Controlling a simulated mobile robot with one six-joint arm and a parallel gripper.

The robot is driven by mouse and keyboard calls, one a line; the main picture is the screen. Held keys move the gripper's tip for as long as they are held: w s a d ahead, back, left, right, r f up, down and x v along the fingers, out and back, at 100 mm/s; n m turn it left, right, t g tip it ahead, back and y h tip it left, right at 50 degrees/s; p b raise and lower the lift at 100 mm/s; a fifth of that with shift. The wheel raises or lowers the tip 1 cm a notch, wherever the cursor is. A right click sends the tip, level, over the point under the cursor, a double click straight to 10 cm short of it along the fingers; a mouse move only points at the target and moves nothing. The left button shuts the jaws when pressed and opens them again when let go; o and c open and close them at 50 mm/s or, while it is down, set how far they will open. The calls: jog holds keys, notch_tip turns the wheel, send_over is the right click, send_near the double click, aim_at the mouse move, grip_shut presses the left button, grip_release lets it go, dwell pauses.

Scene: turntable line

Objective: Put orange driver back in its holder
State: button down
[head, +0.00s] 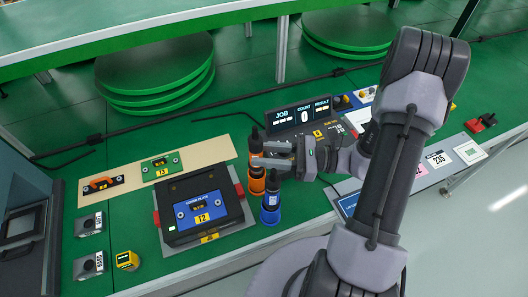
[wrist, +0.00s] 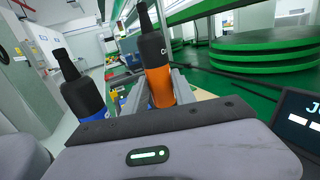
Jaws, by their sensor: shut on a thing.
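The orange driver (head: 257,184), with a dark upper part, is upright in my gripper (head: 262,156). My gripper reaches in from the right and is shut around the driver's body. In the wrist view the orange driver (wrist: 159,86) stands between the fingers, slightly tilted. A blue driver (head: 271,201) stands just to the right and nearer in the head view. It also shows at the left of the wrist view, with a black top (wrist: 84,94). The holder is not clearly visible. I cannot tell whether the orange driver's lower end touches anything.
A black box marked T2 (head: 178,194) lies on the green bench, left of the drivers. Behind my gripper stands a job counter display (head: 303,115). A beige board (head: 209,144) carries smaller parts at left. A yellow device (head: 127,260) sits near the front.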

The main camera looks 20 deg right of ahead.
jog(key=shift+f+b, duration=0.8)
jog(key=shift+f, duration=0.35)
jog(key=c, duration=0.9)
grip_release()
jog(key=shift+c, duration=0.2)
jog(key=p+v, duration=0.4)
jog(key=v, duration=1.3)
jog(key=shift+s+p, duration=0.2)
jog(key=shift+p, duration=0.1)
jog(key=shift+d, duration=0.1)
